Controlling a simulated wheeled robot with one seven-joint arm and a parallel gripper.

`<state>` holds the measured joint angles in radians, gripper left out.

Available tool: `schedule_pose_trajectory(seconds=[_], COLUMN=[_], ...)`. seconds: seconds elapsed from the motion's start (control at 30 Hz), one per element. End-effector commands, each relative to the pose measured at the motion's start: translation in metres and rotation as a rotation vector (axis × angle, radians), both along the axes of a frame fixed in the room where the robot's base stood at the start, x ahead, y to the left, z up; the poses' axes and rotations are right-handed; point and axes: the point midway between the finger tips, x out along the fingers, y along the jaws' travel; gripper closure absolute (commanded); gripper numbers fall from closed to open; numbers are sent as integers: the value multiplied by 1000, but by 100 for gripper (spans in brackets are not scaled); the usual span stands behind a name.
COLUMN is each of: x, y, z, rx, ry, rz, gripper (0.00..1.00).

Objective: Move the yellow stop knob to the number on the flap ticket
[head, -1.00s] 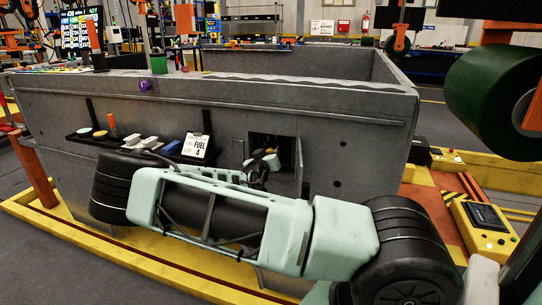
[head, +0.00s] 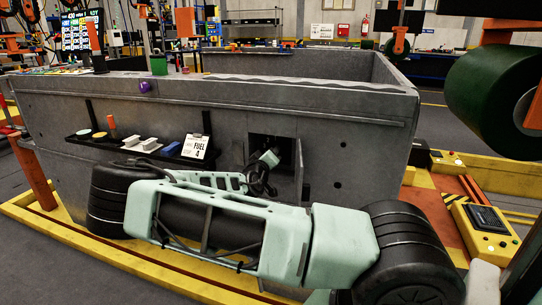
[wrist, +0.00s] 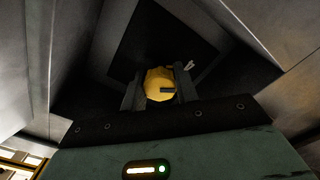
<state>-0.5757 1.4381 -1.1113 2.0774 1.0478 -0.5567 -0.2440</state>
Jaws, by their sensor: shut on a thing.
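In the wrist view, the yellow stop knob (wrist: 157,80) is between the two dark fingers of my gripper (wrist: 160,88), which is shut on it. A small dark mark shows on the knob's front, and a pale pointed piece sits just right of it. No number scale is readable. In the head view, my gripper (head: 266,162) reaches into the square opening in the grey wall, and the knob cannot be made out there. The flap ticket (head: 196,146) reads "FUEL 4" and stands on the black shelf, left of the opening.
The open flap (head: 298,172) stands at the opening's right edge. The black shelf (head: 120,146) left of it holds a yellow disc, grey blocks, an orange-handled thing and a blue block. A yellow control box (head: 484,234) is at the right.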

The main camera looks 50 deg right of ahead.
Motion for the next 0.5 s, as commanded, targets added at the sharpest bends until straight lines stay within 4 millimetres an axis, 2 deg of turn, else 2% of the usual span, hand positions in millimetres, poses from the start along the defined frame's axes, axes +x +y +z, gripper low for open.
schedule_pose_trajectory(seconds=[0.2,0.23,0.3,0.5], x=[0,0,1,0], y=[1,1,1,0], z=[-1,-1,-1,0], rx=[0,0,0,0], ry=[3,3,2,1], rz=[2,2,2,1], gripper=[93,62,48,48])
